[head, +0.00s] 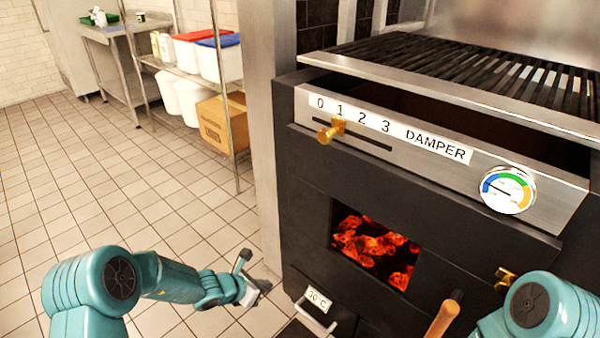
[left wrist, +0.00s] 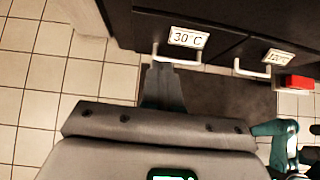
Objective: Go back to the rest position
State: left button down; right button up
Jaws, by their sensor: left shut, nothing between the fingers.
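My left gripper (head: 262,286) is at the end of the teal left arm, low in front of the grill's lower left corner. It is shut and empty. In the left wrist view its fingers (left wrist: 162,75) reach up close to the pale handle (left wrist: 178,60) of the drawer labelled 30 C; I cannot tell whether they touch. In the head view that handle (head: 316,318) is just right of the gripper. A teal link of my right arm shows at the lower right; its gripper is not in view.
The black grill (head: 300,210) fills the right side, with glowing coals (head: 375,250) in its window. The brass damper knob (head: 331,130) is near 1. A gauge (head: 508,190) sits at right. A wooden handle (head: 443,318) is below. Open tiled floor (head: 130,190) lies left; a shelf rack (head: 215,75) stands behind.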

pick_arm(q)
jog(key=s+d+f+m+g+y, duration=0.1)
jog(key=s+f+m+g, duration=0.3)
jog(key=s+m, duration=1)
jog(key=s+f+m+g+y, duration=0.1)
jog(key=s+f+m+g, duration=0.25)
jog(key=s+m, duration=1)
jog(key=s+d+r+n+p, duration=0.1)
jog(key=s+r+p, duration=0.2)
jog(key=r+p, duration=2.6)
jog(key=shift+d+r+t+p, duration=0.15)
jog(key=shift+r+t+p, duration=0.25)
jog(key=shift+p, duration=0.4)
